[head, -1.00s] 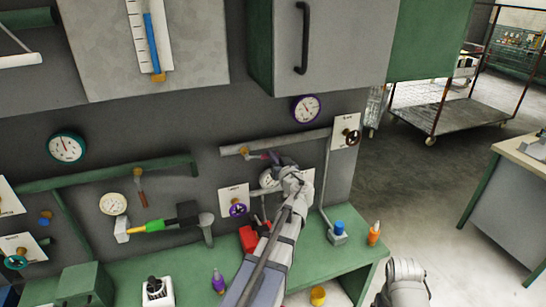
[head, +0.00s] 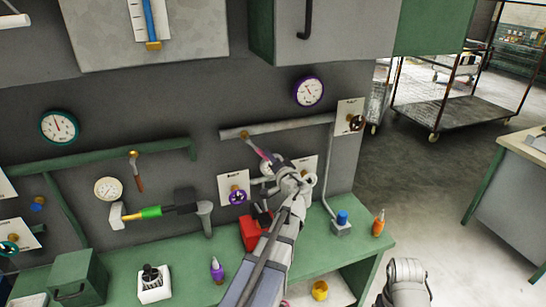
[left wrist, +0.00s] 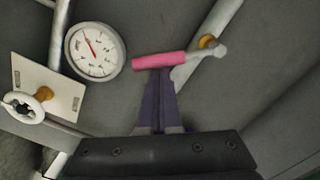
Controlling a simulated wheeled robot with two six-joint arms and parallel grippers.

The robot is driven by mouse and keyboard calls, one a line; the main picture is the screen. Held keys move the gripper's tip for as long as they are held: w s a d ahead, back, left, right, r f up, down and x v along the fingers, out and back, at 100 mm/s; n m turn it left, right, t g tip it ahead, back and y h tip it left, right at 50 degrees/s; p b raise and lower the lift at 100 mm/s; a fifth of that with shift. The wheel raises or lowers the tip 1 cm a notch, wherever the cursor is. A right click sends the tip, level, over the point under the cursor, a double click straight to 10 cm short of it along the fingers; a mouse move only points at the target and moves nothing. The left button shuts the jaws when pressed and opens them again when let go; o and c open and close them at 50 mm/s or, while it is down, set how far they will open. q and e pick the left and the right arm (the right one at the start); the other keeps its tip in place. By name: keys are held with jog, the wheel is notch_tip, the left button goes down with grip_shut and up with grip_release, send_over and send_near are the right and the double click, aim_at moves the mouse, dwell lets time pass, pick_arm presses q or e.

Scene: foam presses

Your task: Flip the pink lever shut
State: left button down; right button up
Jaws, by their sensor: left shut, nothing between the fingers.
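The pink lever (head: 258,150) hangs from a brass valve (head: 244,134) on the grey pipe (head: 290,127) and slants down to the right, at an angle to the pipe. In the left wrist view its pink sleeve (left wrist: 158,61) lies across the picture, with the brass pivot at its right end. My left gripper (head: 270,158) is at the lever's lower end. Its fingertips (left wrist: 159,73) are shut with nothing between them and meet the side of the pink sleeve; firm contact cannot be told.
A white gauge (left wrist: 95,52) and a plate with a white-rimmed knob (left wrist: 24,106) are close to my fingers. A purple-rimmed gauge (head: 308,92) is above the pipe. A red box (head: 252,232) and an orange bottle (head: 378,223) stand on the green bench (head: 190,270).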

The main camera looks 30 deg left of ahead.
pick_arm(q)
jog(key=f+m, duration=0.1)
jog(key=s+a+m+b, duration=0.1)
jog(key=shift+s+f+m, duration=0.1)
jog(key=shift+f+m, duration=0.2)
jog(key=shift+f, duration=0.05)
jog(key=s+a+m+b, duration=0.1)
jog(key=s+f+m, duration=0.1)
jog(key=m, duration=0.1)
jog(key=shift+a+b, duration=0.35)
dwell(0.4)
